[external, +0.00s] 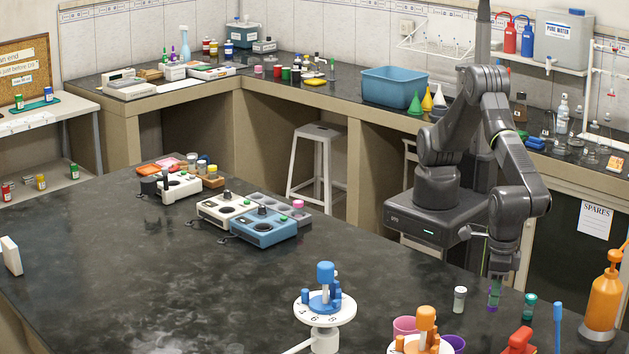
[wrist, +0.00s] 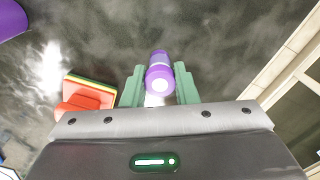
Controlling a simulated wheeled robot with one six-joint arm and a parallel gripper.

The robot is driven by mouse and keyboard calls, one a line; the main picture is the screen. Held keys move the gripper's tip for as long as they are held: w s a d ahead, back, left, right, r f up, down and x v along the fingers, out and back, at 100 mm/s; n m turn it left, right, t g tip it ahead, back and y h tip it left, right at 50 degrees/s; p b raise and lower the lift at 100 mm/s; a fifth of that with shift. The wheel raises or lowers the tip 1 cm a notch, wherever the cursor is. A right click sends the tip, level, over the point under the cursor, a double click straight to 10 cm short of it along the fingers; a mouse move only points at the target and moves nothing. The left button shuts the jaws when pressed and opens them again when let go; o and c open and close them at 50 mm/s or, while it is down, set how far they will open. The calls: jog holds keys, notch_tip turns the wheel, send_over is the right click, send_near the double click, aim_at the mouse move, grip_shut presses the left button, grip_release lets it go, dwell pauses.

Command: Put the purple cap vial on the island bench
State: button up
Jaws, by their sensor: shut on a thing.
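The purple cap vial (external: 493,300) is between the fingers of my gripper (external: 495,284) at the right side of the dark island bench (external: 130,270). In the wrist view the vial's purple cap (wrist: 160,78) shows between the two green fingers of my gripper (wrist: 159,86), which is shut on it. The vial looks roughly upright, at or just above the bench top; I cannot tell whether its base touches. The fingers hide part of the vial.
A white-capped vial (external: 460,299) stands left of my gripper and a green-capped vial (external: 530,306) right of it. A red object (external: 519,341), a purple cup (external: 455,342) and an orange bottle (external: 603,300) are near.

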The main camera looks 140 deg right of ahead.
jog(key=shift+f, duration=1.9)
jog(key=o, duration=1)
notch_tip(320, 180, up, 12)
jog(key=shift+r+b, duration=0.15)
jog(key=shift+b, duration=0.35)
